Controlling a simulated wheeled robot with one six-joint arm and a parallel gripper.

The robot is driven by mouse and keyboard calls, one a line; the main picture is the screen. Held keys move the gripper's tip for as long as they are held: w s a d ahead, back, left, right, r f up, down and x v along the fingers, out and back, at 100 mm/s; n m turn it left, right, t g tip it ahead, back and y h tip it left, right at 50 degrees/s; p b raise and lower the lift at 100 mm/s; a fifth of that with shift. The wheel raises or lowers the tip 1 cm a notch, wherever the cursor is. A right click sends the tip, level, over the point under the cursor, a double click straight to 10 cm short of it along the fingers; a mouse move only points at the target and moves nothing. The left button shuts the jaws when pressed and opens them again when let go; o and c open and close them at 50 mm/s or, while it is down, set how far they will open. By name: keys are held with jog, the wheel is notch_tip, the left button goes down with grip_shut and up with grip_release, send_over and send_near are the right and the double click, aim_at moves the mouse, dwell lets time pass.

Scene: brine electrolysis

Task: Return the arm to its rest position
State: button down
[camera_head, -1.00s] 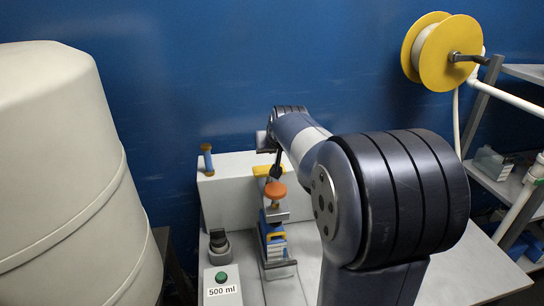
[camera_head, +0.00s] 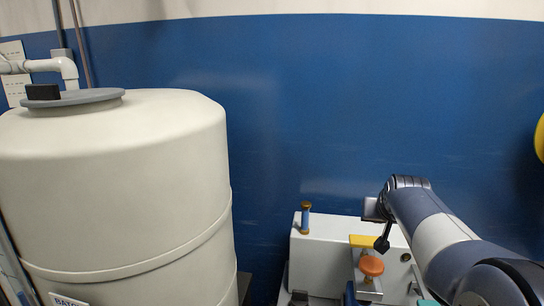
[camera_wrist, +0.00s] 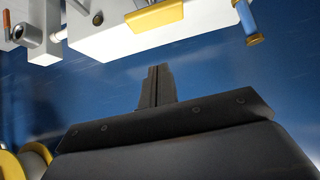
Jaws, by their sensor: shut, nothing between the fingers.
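My gripper (camera_head: 382,244) is at the end of my outstretched arm, in the right half of the head view. It appears just above and behind an orange knob (camera_head: 371,266), close to a yellow part (camera_head: 363,241) on a white box (camera_head: 332,246). In the wrist view my gripper (camera_wrist: 157,72) points up the picture with its narrow fingers together and nothing between them. The white box (camera_wrist: 100,38) hangs across the top there, apart from the fingertips in the picture. I cannot tell the true gap.
A large cream tank (camera_head: 120,190) with a grey lid (camera_head: 75,99) fills the left. A blue wall (camera_head: 300,120) stands behind. A small blue-and-amber cylinder (camera_head: 305,218) is on the white box. A yellow spool (camera_head: 540,138) shows at the right edge.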

jog(key=p, duration=0.2)
send_over(367, 237)
jog(key=s, duration=0.3)
jog(key=f, duration=0.5)
jog(key=shift+a+f, duration=0.2)
jog(key=shift+f, duration=0.15)
notch_tip(367, 237, down, 2)
jog(key=shift+f+b, duration=0.25)
jog(key=shift+b, duration=0.8)
jog(key=shift+f, duration=0.6)
